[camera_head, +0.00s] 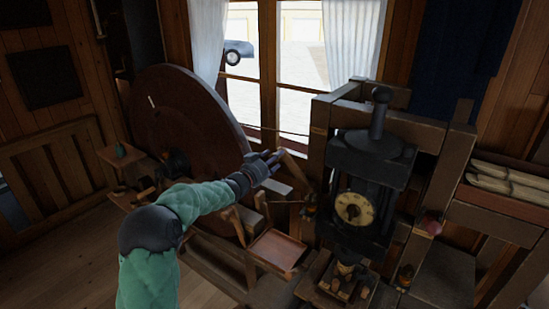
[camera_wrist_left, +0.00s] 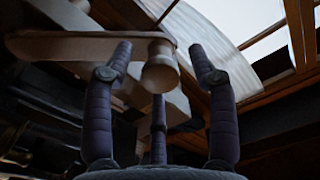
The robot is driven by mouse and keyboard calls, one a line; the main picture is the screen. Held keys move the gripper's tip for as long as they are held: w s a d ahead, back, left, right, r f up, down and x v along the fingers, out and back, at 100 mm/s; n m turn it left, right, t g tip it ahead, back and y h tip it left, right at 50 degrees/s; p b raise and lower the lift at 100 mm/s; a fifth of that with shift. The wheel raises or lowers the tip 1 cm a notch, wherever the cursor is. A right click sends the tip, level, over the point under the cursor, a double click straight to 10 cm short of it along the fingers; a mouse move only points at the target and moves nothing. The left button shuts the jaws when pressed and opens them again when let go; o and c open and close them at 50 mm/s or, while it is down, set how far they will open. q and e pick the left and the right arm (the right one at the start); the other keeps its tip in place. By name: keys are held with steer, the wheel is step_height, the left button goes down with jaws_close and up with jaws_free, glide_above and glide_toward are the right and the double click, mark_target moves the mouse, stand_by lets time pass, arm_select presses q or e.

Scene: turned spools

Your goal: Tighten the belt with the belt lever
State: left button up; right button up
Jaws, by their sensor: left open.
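My left gripper (camera_head: 269,158) reaches in from the left toward a wooden lever (camera_head: 293,167) beside the dark machine. In the left wrist view its fingers are open and spread. A pale turned wooden knob (camera_wrist_left: 160,68), which appears to be the lever's end, shows between the fingertips. The fingers are not closed on it, and I cannot tell whether any finger touches it. A thin belt or cord (camera_head: 291,132) runs between the large dark wheel (camera_head: 190,100) and the machine. How taut it is cannot be told. My right gripper is not in view.
The dark machine (camera_head: 372,160) with a round dial (camera_head: 354,208) stands just right of the gripper. A wooden tray (camera_head: 277,250) sits below my forearm. A small side shelf (camera_head: 121,153) stands at the left. Open floor (camera_head: 60,265) lies at the lower left.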

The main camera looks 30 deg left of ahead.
arm_select(q)
steer(key=shift+w+d, duration=0.1)
steer(key=shift+w, duration=0.45)
jaws_close()
